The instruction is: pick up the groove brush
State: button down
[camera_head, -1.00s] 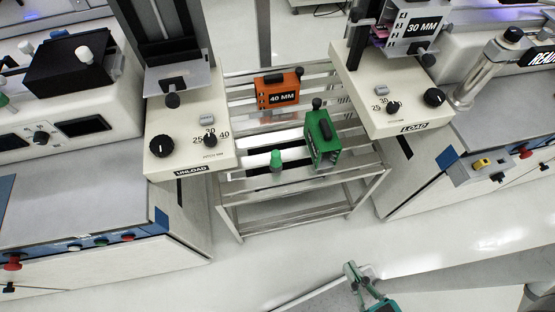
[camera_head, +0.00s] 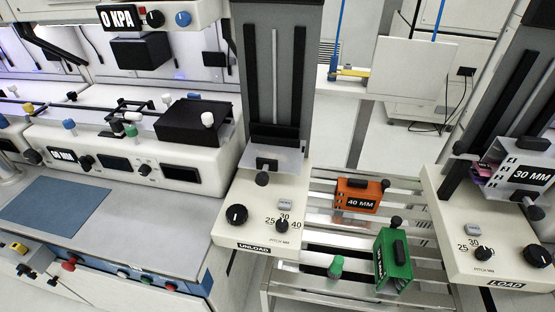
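I cannot surely tell which thing is the groove brush. A small green upright piece (camera_head: 336,267) stands on the slatted metal rack (camera_head: 318,285) between the two machine columns; its shape is too small to name. To its right on the rack is a green box-shaped magazine (camera_head: 394,262) with a black handle. Behind them is an orange magazine (camera_head: 357,195) marked 40 MM. My gripper is not in view.
The UNLOAD unit (camera_head: 262,220) stands left of the rack and the LOAD unit (camera_head: 500,245) right. A grey bench top (camera_head: 150,225) with a blue mat (camera_head: 55,205) is at left. A white table (camera_head: 345,85) behind holds blue and yellow items.

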aim_at(335, 271)
jog(key=k+j, duration=0.15)
jog(key=j, duration=0.15)
jog(key=k+j, duration=0.1)
jog(key=j, duration=0.2)
jog(key=k+j+u, duration=0.1)
jog(key=j, duration=0.2)
jog(key=k+j, duration=0.15)
jog(key=j, duration=0.2)
